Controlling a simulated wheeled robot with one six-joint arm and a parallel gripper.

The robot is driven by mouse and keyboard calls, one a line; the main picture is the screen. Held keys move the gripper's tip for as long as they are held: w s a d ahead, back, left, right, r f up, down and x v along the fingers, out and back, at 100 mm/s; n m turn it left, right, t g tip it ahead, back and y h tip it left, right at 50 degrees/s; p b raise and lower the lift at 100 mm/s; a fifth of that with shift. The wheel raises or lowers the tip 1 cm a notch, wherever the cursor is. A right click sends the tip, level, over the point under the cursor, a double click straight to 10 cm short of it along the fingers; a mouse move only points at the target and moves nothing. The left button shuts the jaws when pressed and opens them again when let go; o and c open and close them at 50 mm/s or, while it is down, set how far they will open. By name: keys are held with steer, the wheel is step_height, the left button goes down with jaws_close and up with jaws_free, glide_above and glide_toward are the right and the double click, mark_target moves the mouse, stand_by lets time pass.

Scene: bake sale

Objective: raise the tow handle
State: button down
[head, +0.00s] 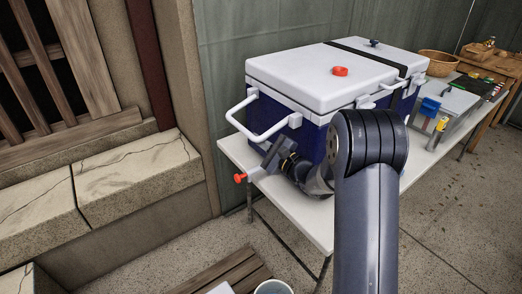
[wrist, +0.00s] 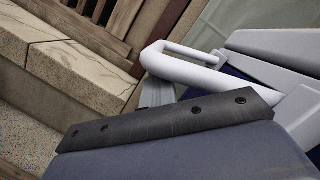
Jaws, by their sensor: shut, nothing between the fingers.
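The tow handle (head: 238,104) is a white bar loop on the left end of the blue cooler (head: 313,139) with a white lid. It juts out to the left from the cooler's end. In the wrist view the handle (wrist: 190,70) crosses the upper middle, just beyond my gripper. My gripper (head: 268,148) is shut and empty, close below the handle's lower bar. Whether it touches the bar I cannot tell. In the wrist view, my gripper's dark bolted plate and grey body hide most of the fingers.
The cooler stands on a white table (head: 238,152). A red knob (head: 240,178) sticks out near the table's left end. A red cap (head: 340,71) sits on the lid. A stone ledge (head: 130,165) lies to the left. A wooden pallet (head: 225,270) and a bucket (head: 273,287) are on the floor.

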steer(key=shift+s+a+r+b, duration=0.15)
steer(key=shift+a+r+b, duration=0.05)
steer(key=shift+r+b, duration=0.4)
steer(key=shift+s+a+r+b, duration=0.1)
steer(key=shift+a+r+b, duration=0.2)
steer(key=shift+r, duration=0.4)
steer(key=shift+d, duration=0.1)
